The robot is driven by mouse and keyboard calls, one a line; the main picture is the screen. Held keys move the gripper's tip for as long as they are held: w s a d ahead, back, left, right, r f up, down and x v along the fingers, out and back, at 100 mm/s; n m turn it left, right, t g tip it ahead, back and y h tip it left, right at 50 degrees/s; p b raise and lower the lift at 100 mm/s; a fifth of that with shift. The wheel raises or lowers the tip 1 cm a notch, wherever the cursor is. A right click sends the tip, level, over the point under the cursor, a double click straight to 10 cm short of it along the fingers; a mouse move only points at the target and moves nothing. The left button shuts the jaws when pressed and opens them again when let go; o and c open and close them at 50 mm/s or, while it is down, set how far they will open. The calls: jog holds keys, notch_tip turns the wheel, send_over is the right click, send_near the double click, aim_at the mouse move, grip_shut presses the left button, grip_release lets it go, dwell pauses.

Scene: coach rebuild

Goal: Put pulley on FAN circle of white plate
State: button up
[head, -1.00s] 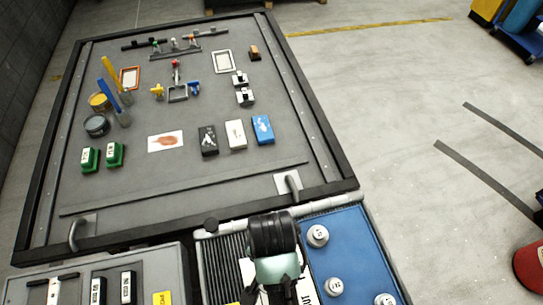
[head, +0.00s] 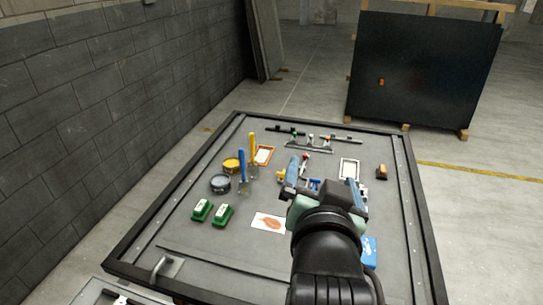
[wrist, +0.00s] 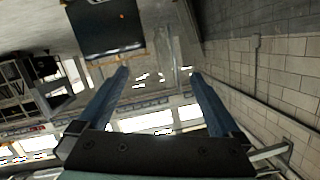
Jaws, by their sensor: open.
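My gripper (head: 324,176) is raised in front of the camera over the right part of the dark bench top, its jaws open. In the wrist view its two blue fingers (wrist: 159,75) are spread, with nothing between them. I cannot make out a pulley in either current view. I cannot pick out a plate with a FAN circle either; a small white rectangular piece with a dark border (head: 349,168) lies right of the gripper, too small to read. My arm and gripper hide part of the bench's middle and right.
The dark bench top (head: 215,250) has a raised rim. On it are green blocks (head: 222,216), a grey tin (head: 220,184), a yellow tin (head: 232,164), tall brushes (head: 252,152) and a card with a brown mark (head: 270,223). A brick wall (head: 110,120) stands at left.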

jog(key=s+a+r+n+t, duration=0.1)
jog(key=s+r+t, duration=0.3)
jog(key=r, duration=0.6)
jog(key=s+a+r+n+t+y, duration=0.1)
jog(key=s+a+r+t, duration=0.3)
jog(key=r, duration=0.6)
jog(key=s+a+r+n+t+y, duration=0.1)
jog(key=s+a+r+n+t, duration=0.1)
jog(key=r, duration=0.8)
jog(key=shift+s+a+r+n+t, duration=0.2)
jog(key=shift+s+a+n+t, duration=0.15)
jog(key=shift+s+n+t, duration=0.45)
jog(key=shift+s+t, duration=0.15)
jog(key=shift+t, duration=0.15)
